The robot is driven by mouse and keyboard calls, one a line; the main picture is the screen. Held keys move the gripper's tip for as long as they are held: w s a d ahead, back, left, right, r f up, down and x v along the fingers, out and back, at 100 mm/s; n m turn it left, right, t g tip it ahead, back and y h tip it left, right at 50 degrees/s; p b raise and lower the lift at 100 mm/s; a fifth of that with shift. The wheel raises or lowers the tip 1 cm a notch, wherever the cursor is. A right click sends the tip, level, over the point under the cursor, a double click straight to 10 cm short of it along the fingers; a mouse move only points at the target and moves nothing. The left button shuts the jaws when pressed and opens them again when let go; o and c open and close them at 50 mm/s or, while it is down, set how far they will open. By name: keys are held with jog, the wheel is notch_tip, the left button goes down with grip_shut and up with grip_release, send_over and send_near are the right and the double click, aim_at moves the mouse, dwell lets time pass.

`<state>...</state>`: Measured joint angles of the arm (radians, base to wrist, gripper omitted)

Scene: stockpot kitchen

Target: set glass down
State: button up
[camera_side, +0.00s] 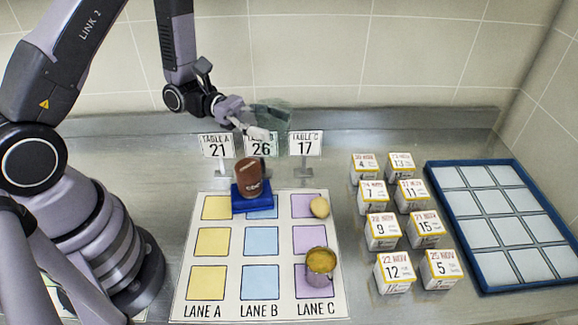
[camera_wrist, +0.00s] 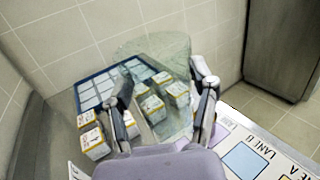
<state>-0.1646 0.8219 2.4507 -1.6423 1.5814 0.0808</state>
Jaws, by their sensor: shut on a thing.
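My gripper (camera_side: 256,131) is shut on a clear glass (camera_side: 273,113) and holds it in the air near the back wall, in front of the middle table sign. In the wrist view the see-through glass (camera_wrist: 155,55) sits between the two fingers of my gripper (camera_wrist: 163,92). Below is a white lane mat (camera_side: 232,296) with yellow squares for lane A, blue for lane B and purple for lane C. The middle purple square (camera_side: 308,237) is partly covered at its lower edge. The near yellow and blue squares are bare.
A brown container (camera_side: 248,176) stands on a blue block (camera_side: 246,203) at the far end of lane B. A yellowish round item (camera_side: 320,208) and a metal cup (camera_side: 320,268) with yellow contents are in lane C. Several dated boxes (camera_side: 382,229) and a blue-rimmed tray (camera_side: 466,253) are right.

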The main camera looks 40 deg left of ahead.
jog(key=s+f+m+g, duration=0.4)
jog(key=s+m+g, duration=0.3)
jog(key=s+g, duration=0.35)
jog(key=s+a+f+m+g+y, duration=0.4)
jog(key=s+a+m+g+y, duration=0.35)
jog(key=m+g+y, duration=0.2)
jog(key=s+a+f+m+t+y, duration=0.1)
jog(key=a+m+t+y, duration=0.1)
jog(key=a+m+y, duration=0.75)
jog(key=a+f+m+t+y, duration=0.25)
jog(key=a+m+y, duration=0.35)
jog(key=y, duration=0.7)
jog(key=w+a+f+m+t+y, duration=0.1)
jog(key=f+m+t, duration=0.1)
jog(key=f+t, duration=0.1)
jog(key=w+f+m+t+y, duration=0.1)
jog(key=w+f+m+t, duration=0.1)
jog(key=f+t, duration=0.1)
jog(key=w+a+f+m+t+y, duration=0.1)
jog(key=f+m+t, duration=0.1)
jog(key=t, duration=0.3)
jog(key=shift+w+a+f+m, duration=0.3)
jog(key=shift+w+a+f, duration=0.1)
jog(key=shift+f, duration=0.55)
jog(key=shift+f, duration=0.1)
